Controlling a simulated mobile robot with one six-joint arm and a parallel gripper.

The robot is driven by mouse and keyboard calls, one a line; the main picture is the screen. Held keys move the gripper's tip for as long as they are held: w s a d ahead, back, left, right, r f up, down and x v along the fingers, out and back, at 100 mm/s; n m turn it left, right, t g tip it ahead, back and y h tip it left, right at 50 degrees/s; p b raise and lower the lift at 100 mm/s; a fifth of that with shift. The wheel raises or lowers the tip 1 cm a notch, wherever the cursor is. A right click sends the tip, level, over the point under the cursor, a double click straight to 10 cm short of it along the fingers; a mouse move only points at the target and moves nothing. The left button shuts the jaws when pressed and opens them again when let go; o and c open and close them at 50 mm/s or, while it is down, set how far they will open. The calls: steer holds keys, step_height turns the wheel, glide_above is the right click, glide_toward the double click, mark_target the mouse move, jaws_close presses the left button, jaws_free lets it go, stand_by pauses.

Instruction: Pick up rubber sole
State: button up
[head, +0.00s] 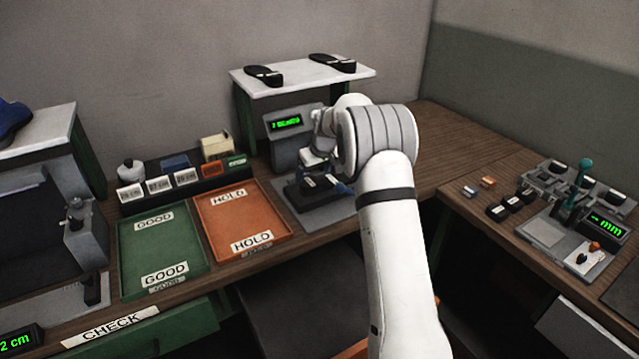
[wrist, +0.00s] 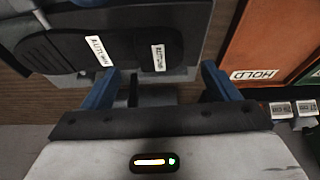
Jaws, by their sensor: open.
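A black rubber sole (wrist: 80,52) with two white labels lies flat on a grey plate (wrist: 195,35) in the wrist view. In the head view, a dark piece that looks like this sole (head: 297,192) shows on the grey station, partly hidden by my arm. My gripper (wrist: 160,68) is open, with its two blue fingers pointing at the sole's rounded right end. That end lies ahead between the fingertips; I cannot tell the remaining height. My gripper is partly visible in the head view (head: 322,186). Two more black soles (head: 264,77) (head: 333,63) lie on the white shelf.
The station's green-lit display (head: 288,123) stands behind the plate. An orange HOLD tray (head: 240,222) and a green GOOD tray (head: 158,247) lie to the left, both empty. The white shelf (head: 300,82) is above at the back. A gauge station (head: 548,233) stands on the right bench.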

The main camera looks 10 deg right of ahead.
mark_target(310, 183)
steer(key=p+x, duration=0.2)
steer(key=x, duration=0.3)
steer(key=shift+f, duration=0.15)
steer(key=c, duration=1.2)
